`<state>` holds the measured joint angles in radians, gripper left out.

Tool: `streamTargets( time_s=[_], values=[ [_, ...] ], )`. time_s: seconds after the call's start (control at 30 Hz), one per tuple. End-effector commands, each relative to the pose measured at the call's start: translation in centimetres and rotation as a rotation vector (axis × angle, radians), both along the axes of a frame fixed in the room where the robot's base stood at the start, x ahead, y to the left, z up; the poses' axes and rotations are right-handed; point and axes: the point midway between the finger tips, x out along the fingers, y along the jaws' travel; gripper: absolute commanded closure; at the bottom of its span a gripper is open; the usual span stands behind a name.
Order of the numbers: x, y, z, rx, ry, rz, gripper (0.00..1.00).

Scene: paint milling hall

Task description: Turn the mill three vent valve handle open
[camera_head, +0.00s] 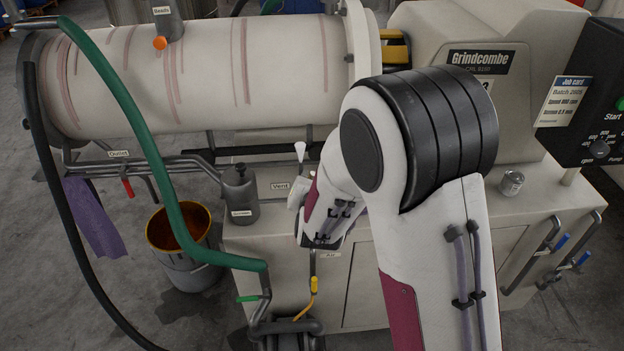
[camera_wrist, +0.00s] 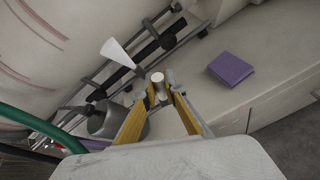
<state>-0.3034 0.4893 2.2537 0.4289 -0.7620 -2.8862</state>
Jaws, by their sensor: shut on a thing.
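In the wrist view my gripper (camera_wrist: 160,93) is closed around a pale, round-ended stub (camera_wrist: 158,78), seen nearly end-on between the fingertips. It looks like the vent valve handle, but its full length and angle are hidden. In the head view my arm covers the fingertips and the handle. The mill's drum (camera_head: 200,75) lies behind, with the "Grindcombe" housing (camera_head: 478,62) at right.
A dark bottle (camera_head: 240,195) stands on the ledge left of the vent. A green hose (camera_head: 135,110) and a bucket (camera_head: 180,262) are further left. A folded purple cloth (camera_wrist: 231,68) lies on the ledge right of the fingers. A small can (camera_head: 511,183) stands at right.

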Motion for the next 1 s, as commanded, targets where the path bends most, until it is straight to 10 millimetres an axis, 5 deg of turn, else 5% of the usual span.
streamTargets(
  time_s=[0.5,0.53,0.6,1.0],
  values=[
    [0.06,0.10,0.07,-0.014,-0.002,0.001,1.00],
    [0.06,0.11,0.08,-0.014,-0.002,0.001,0.82],
    [0.05,0.10,0.07,-0.014,-0.002,0.001,0.72],
    [-0.07,0.08,0.08,-0.013,0.000,0.000,0.72]
  ],
)
